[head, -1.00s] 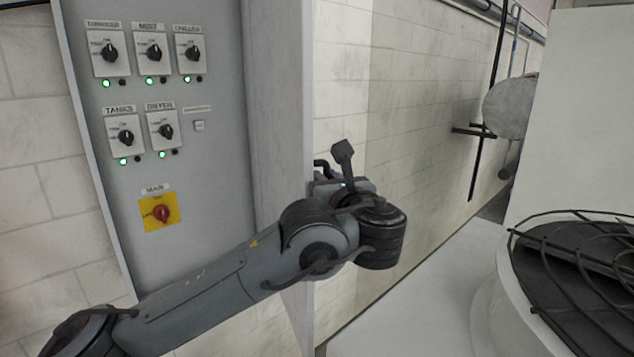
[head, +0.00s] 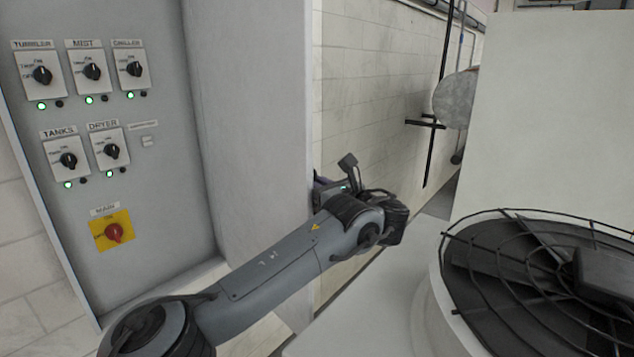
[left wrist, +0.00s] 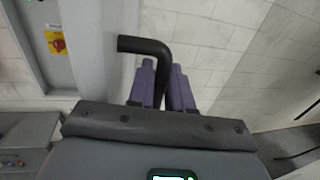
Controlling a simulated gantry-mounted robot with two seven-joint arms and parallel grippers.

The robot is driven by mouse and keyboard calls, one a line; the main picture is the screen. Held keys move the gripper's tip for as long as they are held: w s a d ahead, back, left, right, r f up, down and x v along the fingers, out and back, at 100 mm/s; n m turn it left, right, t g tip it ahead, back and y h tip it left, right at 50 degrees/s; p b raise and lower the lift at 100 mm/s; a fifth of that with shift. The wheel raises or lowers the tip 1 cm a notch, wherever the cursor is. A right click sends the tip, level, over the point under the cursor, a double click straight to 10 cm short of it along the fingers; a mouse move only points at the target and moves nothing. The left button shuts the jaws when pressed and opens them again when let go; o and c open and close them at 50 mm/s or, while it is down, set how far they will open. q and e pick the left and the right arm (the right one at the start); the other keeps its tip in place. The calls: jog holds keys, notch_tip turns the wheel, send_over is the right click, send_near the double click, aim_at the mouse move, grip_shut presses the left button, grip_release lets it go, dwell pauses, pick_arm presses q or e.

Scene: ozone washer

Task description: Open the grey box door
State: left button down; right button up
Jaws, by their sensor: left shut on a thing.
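The grey box (head: 165,190) stands at the left in the head view, with switches on its front. A black bent handle (left wrist: 145,45) sticks out beside that panel in the left wrist view. The purple fingers of my left gripper (left wrist: 165,80) are closed around the handle's straight part. In the head view my left gripper (head: 325,185) is at the panel's far edge, partly hidden by my wrist. My right gripper is out of view.
A white round unit with a black wire guard (head: 540,270) is at the lower right. A white block (head: 550,110) stands behind it. A tiled wall (head: 370,90) with a dark vertical pipe (head: 440,100) is at the back.

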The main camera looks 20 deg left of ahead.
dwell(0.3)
pick_arm(q)
jog(key=c, duration=1.2)
grip_release()
jog(key=shift+b+v, duration=1.55)
jog(key=shift+v, duration=3.8)
jog(key=shift+s, duration=0.1)
